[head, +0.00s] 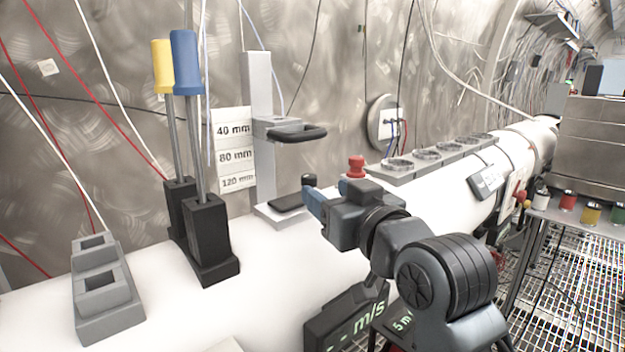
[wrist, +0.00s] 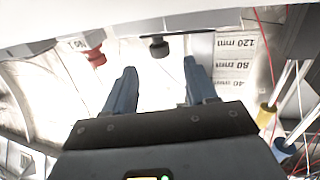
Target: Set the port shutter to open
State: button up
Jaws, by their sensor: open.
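A black knob (head: 308,180) stands by a dark flat plate (head: 288,202) at the foot of the grey upright stand; this looks like the port shutter, but I cannot read its setting. In the wrist view the black knob (wrist: 158,46) shows ahead, between the lines of my fingers. My gripper (head: 314,203) has blue fingers, just in front of the knob in the head view. In the wrist view my gripper (wrist: 160,66) is open and empty, with the knob beyond the fingertips. The fingers and wrist hide part of the shutter area.
A red knob (head: 356,166) stands to the right. Yellow (head: 163,65) and blue (head: 187,62) handled tools stand left in dark holders. White tube surface (head: 265,285) is clear in front.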

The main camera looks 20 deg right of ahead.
aim_at(313, 182)
jog(key=shift+w+a+p, duration=0.15)
jog(key=shift+w+p, duration=0.15)
jog(key=shift+w, duration=2.45)
jog(key=shift+c, duration=0.2)
grip_shut()
